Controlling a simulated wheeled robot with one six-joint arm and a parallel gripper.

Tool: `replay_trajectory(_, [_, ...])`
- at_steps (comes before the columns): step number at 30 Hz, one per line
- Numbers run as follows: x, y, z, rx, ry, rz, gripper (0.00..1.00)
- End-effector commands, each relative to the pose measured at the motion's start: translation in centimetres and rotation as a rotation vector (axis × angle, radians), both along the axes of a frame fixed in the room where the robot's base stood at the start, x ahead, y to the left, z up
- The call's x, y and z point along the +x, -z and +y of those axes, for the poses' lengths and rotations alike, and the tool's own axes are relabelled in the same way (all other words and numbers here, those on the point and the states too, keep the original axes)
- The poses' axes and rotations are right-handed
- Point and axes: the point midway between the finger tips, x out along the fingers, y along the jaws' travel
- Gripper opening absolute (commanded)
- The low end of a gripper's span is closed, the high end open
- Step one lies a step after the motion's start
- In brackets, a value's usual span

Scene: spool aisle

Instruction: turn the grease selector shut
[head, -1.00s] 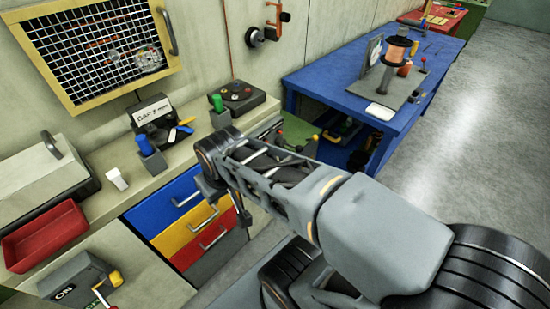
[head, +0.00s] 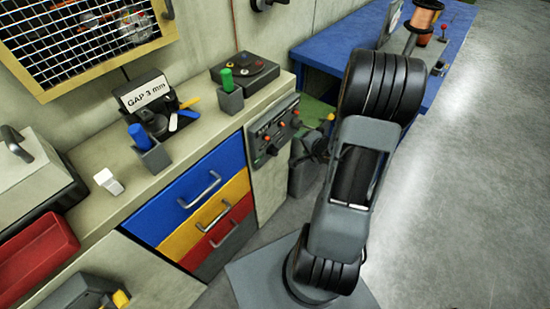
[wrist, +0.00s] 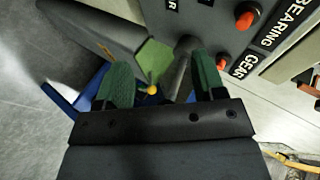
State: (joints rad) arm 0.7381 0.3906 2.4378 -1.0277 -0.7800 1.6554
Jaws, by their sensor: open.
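A grey panel (head: 268,134) with small red-orange knobs is on the cabinet front, right of the drawers. In the wrist view it shows at the upper right (wrist: 218,25), with an orange-red knob (wrist: 246,16) and labels reading BEARING and GEAR. I cannot tell which part is the grease selector, nor its setting. My gripper (wrist: 161,80) is open, its two green-padded fingers beside the panel. A grey rod-like part (wrist: 183,60) shows near the right finger; I cannot tell whether they touch. In the head view my gripper (head: 316,146) is small and dark, just right of the panel.
Blue, yellow and red drawers (head: 190,185) are left of the panel. Above is a counter (head: 205,125) with a green-handled block (head: 229,92) and a GAP 3 mm sign (head: 147,92). A blue table (head: 340,45) stands behind my arm. Floor at right (head: 470,190) is clear.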

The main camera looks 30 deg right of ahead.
Motion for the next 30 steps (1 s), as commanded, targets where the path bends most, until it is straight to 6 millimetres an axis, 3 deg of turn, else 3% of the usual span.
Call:
replay_trajectory(1, [-1.1, 2.6, 0.1, 0.164, 0.026, -0.031, 0.63])
replay_trajectory(4, [-2.8, 4.6, 1.0, 0.486, 0.055, -0.097, 0.63])
replay_trajectory(9, [-5.6, 5.7, 2.4, 0.933, 0.074, -0.166, 0.63])
replay_trajectory(15, [-7.3, 5.6, 3.2, 1.213, 0.069, -0.2, 0.63])
replay_trajectory(20, [-6.5, 5.5, 3.9, 1.273, 0.064, -0.204, 0.63])
replay_trajectory(30, [-0.7, 5.5, 6.6, 1.27, 0.06, -0.204, 0.63])
